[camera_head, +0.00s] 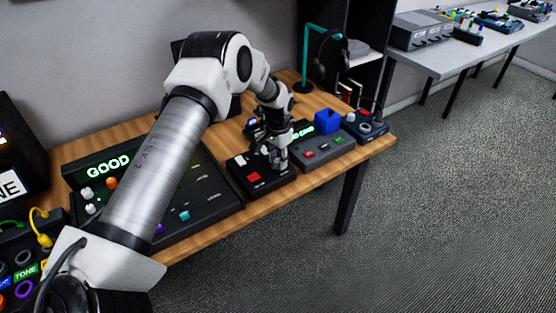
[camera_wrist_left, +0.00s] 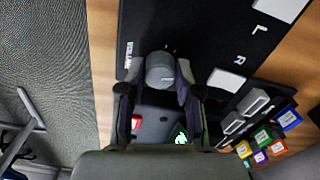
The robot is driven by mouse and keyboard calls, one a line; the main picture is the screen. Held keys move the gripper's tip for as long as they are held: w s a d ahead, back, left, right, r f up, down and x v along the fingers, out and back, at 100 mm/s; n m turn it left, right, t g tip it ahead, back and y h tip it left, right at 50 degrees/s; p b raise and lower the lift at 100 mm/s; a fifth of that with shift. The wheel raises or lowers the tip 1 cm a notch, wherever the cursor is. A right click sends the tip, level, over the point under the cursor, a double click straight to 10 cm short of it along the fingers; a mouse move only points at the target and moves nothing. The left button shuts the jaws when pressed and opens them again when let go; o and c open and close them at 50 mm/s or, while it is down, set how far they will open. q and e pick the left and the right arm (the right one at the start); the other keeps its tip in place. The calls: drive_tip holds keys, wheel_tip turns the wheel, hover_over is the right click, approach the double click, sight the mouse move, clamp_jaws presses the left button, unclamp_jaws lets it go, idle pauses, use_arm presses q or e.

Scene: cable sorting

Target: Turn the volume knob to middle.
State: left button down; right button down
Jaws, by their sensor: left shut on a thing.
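The grey round volume knob (camera_wrist_left: 160,69) is on a black panel (camera_wrist_left: 200,32) in the left wrist view, beside a white label that seems to read VOLUME. A pale pointer mark shows on its top. My left gripper (camera_wrist_left: 164,78) is shut on the knob, one finger on each side. In the head view, my left gripper (camera_head: 278,160) points down at the right part of the black box (camera_head: 264,190); the knob is mostly hidden by the fingers there. My right gripper is in neither view.
A grey box (camera_head: 322,157) with a green display stands right of the black box, a blue cube (camera_head: 327,121) behind it. A large black mixer panel (camera_head: 212,206) lies left. The wooden table (camera_head: 362,160) ends close in front; a headphone stand (camera_head: 306,60) is at the back.

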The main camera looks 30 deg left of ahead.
use_arm(q)
drive_tip(key=shift+s+f+m, duration=0.25)
drive_tip(key=shift+m, duration=0.85)
drive_tip(key=c, duration=0.8)
unclamp_jaws()
drive_tip(key=shift+w, duration=0.15)
drive_tip(key=shift+w, duration=0.1)
wheel_tip(320, 180, up, 12)
